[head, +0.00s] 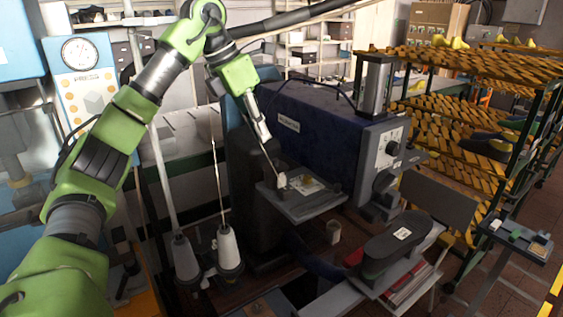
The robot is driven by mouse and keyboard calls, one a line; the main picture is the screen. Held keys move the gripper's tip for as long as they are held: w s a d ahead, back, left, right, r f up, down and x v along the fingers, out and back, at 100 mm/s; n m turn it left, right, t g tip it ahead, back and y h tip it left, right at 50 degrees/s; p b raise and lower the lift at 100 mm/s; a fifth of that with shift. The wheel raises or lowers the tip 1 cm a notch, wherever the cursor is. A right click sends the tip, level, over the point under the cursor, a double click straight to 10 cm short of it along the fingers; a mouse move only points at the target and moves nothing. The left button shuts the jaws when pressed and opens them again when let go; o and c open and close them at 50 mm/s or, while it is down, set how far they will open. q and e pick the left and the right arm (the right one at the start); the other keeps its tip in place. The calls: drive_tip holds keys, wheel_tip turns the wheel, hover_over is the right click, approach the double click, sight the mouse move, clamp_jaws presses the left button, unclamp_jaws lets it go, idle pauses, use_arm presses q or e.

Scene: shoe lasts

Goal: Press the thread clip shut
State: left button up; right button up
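My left arm comes in from the left, and its gripper (264,135) hangs over the grey work plate (305,208) of the dark blue machine (315,125). A small pale piece (281,180) is at the plate's left side, below the gripper. A light patch with a yellowish spot (308,186) lies on the plate beside it. I cannot tell which small piece is the thread clip. The fingers are too small and edge-on to tell whether they are open or shut, or whether they touch anything. My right gripper is out of view.
Two white thread cones (229,247) stand in front of the machine on the left. Orange racks with shoe lasts (465,115) fill the right side. A gauge panel (84,75) stands at left.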

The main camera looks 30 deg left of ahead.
sight(282, 173)
use_arm(q)
drive_tip(key=p+x, duration=0.3)
drive_tip(key=x, duration=0.8)
drive_tip(key=shift+w+f, duration=0.1)
drive_tip(key=shift+f, duration=0.2)
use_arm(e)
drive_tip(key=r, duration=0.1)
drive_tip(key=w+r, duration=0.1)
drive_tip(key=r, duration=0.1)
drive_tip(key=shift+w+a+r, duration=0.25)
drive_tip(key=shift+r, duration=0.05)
use_arm(q)
drive_tip(key=shift+w, duration=0.1)
drive_tip(key=shift+c, duration=0.7)
clamp_jaws()
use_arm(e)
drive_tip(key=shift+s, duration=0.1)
use_arm(q)
drive_tip(key=shift+d, duration=0.1)
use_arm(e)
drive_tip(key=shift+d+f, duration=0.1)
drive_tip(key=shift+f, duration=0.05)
